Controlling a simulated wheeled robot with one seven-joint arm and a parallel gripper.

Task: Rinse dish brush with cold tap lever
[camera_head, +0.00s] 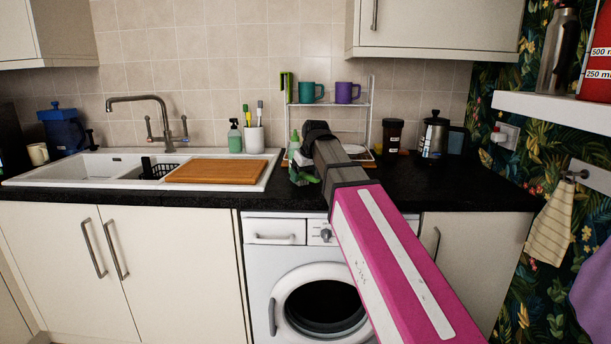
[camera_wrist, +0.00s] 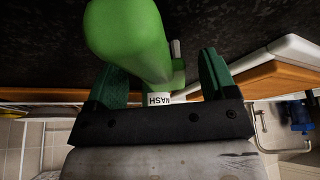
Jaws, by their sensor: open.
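The tap (camera_head: 143,100) stands behind the white sink (camera_head: 100,168), with a left lever (camera_head: 149,128) and a right lever (camera_head: 184,127); I cannot tell which is cold. A white cup (camera_head: 253,139) behind the wooden board holds upright brush-like handles (camera_head: 246,113); which is the dish brush is unclear. My gripper (camera_head: 304,176) is low over the counter, right of the board. In the wrist view my gripper (camera_wrist: 160,82) is open, with green fingers on either side of a green bottle-like object (camera_wrist: 128,40) marked "WASH". Whether they touch it is unclear.
The wooden board (camera_head: 216,172) covers the sink's right side. A green soap bottle (camera_head: 235,138) stands left of the cup. A rack with a teal mug (camera_head: 311,92) and a purple mug (camera_head: 347,92) stands behind my arm. Jars (camera_head: 392,136) and a flask (camera_head: 435,136) stand right.

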